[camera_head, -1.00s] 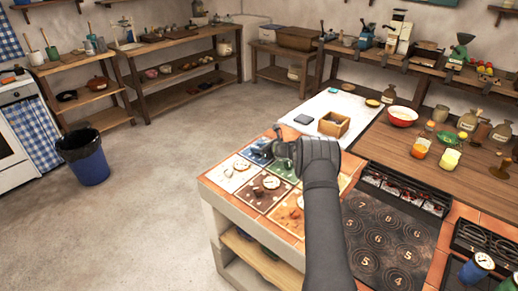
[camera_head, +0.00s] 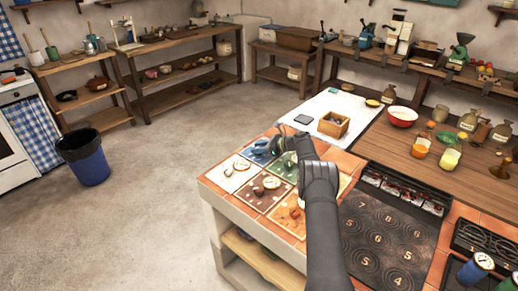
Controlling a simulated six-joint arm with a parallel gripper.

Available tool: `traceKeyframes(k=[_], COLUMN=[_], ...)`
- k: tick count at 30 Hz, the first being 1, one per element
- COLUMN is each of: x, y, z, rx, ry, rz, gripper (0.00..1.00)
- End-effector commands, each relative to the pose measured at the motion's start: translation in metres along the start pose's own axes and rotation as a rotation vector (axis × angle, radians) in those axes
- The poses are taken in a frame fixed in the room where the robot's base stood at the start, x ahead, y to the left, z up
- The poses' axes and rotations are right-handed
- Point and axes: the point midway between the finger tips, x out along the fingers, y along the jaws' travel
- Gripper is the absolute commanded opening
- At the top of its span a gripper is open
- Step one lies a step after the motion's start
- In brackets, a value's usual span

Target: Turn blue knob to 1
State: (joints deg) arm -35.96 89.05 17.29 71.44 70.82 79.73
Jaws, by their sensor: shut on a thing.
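The blue panel (camera_head: 256,153) is on the near tiled counter, at the back left of a group of coloured panels. The blue knob (camera_head: 277,147) is a small dark shape at that panel's right side, partly covered by my gripper. My gripper (camera_head: 283,143) reaches in from the front right, its fingers low over the blue panel. It is shut on the blue knob. The knob's pointer and the numbers around it are too small and too hidden to read.
White (camera_head: 234,171), brown (camera_head: 264,192) and orange (camera_head: 290,217) panels with their own knobs lie close by. A green panel (camera_head: 286,168) is partly under my arm. A wooden box (camera_head: 334,124) stands behind on a white surface. A dark hob plate (camera_head: 385,235) lies to the right.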

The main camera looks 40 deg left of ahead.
Motion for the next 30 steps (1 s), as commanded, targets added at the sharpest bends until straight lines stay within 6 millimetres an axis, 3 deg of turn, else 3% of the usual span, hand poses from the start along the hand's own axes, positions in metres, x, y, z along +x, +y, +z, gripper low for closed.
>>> traceKeyframes(k=[12,13,16,25,30], x=[-0.001,-0.001,-0.001,-0.002,-0.018], y=[0.000,0.000,0.000,0.000,-0.001], z=[0.001,0.001,0.001,0.000,0.001], rx=[-0.009,-0.009,-0.008,-0.008,-0.006], ry=[0.001,0.002,0.002,0.002,0.002], rz=[0.016,0.016,0.016,0.016,0.015], gripper=[0.10,0.35,0.55,0.55,0.55])
